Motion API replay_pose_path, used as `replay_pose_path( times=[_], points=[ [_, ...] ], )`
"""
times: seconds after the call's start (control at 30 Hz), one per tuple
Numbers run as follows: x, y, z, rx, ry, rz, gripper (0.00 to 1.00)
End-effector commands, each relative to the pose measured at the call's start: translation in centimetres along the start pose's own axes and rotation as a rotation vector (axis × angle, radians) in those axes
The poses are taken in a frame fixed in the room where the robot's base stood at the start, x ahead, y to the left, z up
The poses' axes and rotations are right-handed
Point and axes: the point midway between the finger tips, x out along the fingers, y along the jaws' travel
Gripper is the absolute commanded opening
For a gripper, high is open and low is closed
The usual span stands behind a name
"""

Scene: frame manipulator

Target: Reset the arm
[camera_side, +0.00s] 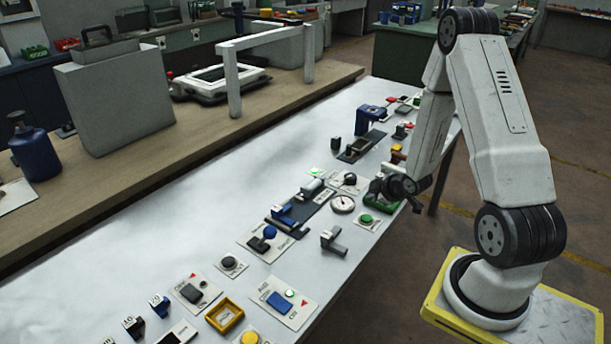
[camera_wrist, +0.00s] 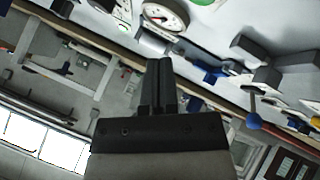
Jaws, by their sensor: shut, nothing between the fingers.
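My white arm stands at the right on a yellow-edged base in the side view. My gripper (camera_side: 386,188) hangs low over the near edge of the white table (camera_side: 130,225), close to the dial gauge and a green-button plate. In the wrist view my gripper (camera_wrist: 160,65) shows its two dark fingers together, with nothing seen between them. The dial gauge (camera_side: 342,204) also shows at the top of the wrist view (camera_wrist: 165,14). In the side view the fingertips are small, and I cannot tell whether they touch anything.
Near my gripper are a green-button plate (camera_side: 366,219), a grey handle-like part (camera_side: 333,241) and a blue slide fixture (camera_side: 284,215). Further left are a yellow frame (camera_side: 225,316) and a blue-button plate (camera_side: 280,302). The table's far left side is clear.

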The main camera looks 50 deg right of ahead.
Motion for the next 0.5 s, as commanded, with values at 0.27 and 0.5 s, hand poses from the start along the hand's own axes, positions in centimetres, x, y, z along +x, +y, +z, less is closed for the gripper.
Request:
replay_pose_path(
  times=[0.27,0.5],
  points=[
    [-1.0,-0.8,-3.1,0.042,-0.045,-0.048,0.0],
    [-3.8,-3.3,-8.2,0.143,-0.139,-0.128,0.0]
  ],
)
